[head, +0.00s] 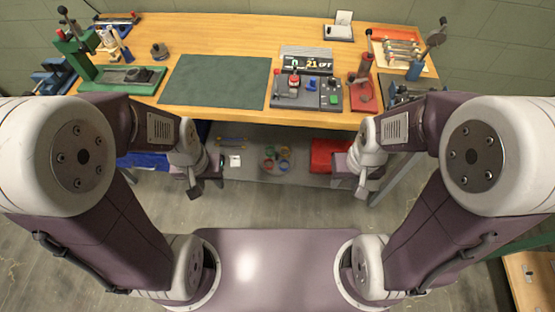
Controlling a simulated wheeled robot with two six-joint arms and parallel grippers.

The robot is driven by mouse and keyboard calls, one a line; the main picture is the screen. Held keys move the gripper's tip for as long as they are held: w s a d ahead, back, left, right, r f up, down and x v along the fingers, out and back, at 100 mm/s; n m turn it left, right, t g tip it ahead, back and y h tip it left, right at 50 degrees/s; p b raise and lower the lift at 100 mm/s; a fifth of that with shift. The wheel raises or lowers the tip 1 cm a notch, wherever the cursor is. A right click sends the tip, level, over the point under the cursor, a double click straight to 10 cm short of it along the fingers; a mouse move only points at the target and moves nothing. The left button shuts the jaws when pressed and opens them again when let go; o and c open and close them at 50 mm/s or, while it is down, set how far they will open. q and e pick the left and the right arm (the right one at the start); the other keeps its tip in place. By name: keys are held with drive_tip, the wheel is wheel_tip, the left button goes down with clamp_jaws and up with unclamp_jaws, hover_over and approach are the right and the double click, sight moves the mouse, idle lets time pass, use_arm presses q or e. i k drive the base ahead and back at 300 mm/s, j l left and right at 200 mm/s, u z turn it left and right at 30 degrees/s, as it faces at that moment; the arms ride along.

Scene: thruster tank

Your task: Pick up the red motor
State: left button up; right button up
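No part can be made out for certain as the red motor at this size. A small red part (294,80) sits on a grey fixture at the middle of the workbench (225,30). A red tool with a red base (362,97) stands to its right. My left gripper (194,189) hangs in front of the bench, below the top, left of centre. My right gripper (361,188) hangs likewise, right of centre.
A dark green mat (215,81) lies bare at the middle left. A green press (80,50) stands at the far left. A red box (325,154) and coloured rings (277,158) are on the lower shelf.

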sight(294, 79)
drive_tip(key=i+j+z, duration=0.1)
drive_tip(key=j, duration=0.6)
drive_tip(key=i+j+z, duration=0.1)
drive_tip(key=j, duration=0.65)
drive_tip(key=i+j+z, duration=0.15)
drive_tip(key=j, duration=0.55)
